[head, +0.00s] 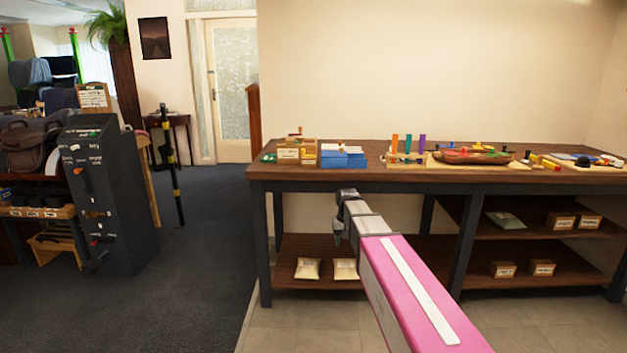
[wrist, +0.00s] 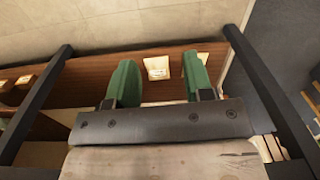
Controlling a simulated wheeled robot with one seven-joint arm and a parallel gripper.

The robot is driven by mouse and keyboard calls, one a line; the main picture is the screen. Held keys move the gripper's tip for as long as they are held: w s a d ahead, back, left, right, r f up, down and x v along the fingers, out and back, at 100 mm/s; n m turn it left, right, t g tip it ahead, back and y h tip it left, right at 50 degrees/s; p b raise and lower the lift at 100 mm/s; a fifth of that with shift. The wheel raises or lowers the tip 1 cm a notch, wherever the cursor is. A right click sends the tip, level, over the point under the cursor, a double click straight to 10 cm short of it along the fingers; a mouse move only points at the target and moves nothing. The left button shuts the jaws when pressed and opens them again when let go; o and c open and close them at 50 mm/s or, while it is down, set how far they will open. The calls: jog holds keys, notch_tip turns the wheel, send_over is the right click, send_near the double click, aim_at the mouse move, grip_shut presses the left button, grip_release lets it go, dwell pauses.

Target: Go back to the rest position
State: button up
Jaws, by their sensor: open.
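My gripper (head: 338,240) is in front of the workbench (head: 330,178), below the level of its top, with its fingers pointing down. In the wrist view its two green fingers (wrist: 158,85) are spread apart with nothing held between them. Beyond the fingers in that view lies the bench's lower shelf (wrist: 85,92), with a pale bag (wrist: 157,67) showing in the gap. My pink arm reaches in from the lower right of the head view.
Pale bags (head: 308,268) lie on the lower shelf. A dark panel cabinet (head: 100,200) stands left. Open carpet (head: 200,270) lies between.

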jog(key=s+d+f, duration=0.3)
jog(key=s+f, duration=0.3)
jog(key=s, duration=0.5)
jog(key=s+d+f, duration=0.4)
jog(key=s+f, duration=0.2)
jog(key=s, duration=0.5)
jog(key=shift+s, duration=0.25)
